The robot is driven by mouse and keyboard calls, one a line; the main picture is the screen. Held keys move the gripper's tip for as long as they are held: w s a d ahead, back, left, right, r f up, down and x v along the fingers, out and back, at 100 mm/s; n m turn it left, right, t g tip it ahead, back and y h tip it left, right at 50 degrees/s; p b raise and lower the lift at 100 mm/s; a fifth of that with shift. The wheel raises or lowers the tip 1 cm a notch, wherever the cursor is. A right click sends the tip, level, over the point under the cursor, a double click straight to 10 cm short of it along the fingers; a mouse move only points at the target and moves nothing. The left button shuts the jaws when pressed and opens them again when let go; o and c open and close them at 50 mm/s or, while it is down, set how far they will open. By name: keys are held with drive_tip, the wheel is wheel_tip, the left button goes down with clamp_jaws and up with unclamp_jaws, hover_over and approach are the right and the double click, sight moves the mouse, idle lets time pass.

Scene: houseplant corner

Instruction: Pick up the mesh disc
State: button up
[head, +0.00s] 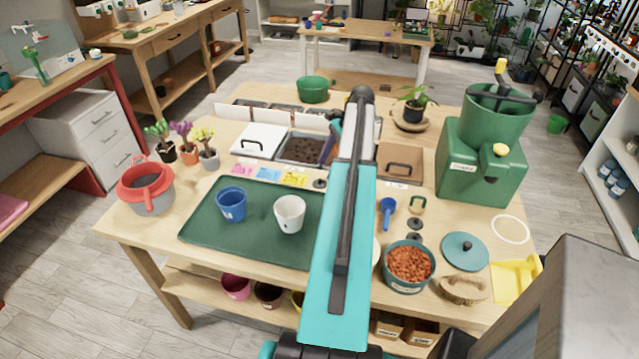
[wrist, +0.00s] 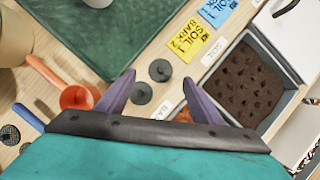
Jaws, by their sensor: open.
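Two small dark round discs lie flat on the wooden table in the wrist view, an upper disc (wrist: 160,70) and a lower disc (wrist: 141,93). One dark disc also shows in the head view (head: 319,184), beside the yellow card. A disc with a perforated look (wrist: 10,135) lies at the left edge of the wrist view. Which one is the mesh disc is hard to tell at this size. My gripper (wrist: 160,79) is open and empty, its purple fingers on either side of the two discs in the picture. In the head view my arm mostly hides it.
An orange scoop (wrist: 75,97) and a blue scoop (wrist: 27,117) lie to the left. A green tray (wrist: 65,30) is above, with yellow (wrist: 188,40) and blue (wrist: 216,10) cards beside it. A soil bin (wrist: 288,62) stands right. The white pot (head: 290,214) stands on the tray.

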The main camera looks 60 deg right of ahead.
sight(320, 180)
drive_tip(key=shift+f, duration=0.15)
drive_tip(key=shift+p+x, duration=1.05)
drive_tip(key=shift+x, duration=1.5)
drive_tip(key=shift+w, duration=0.1)
drive_tip(key=c, duration=0.7)
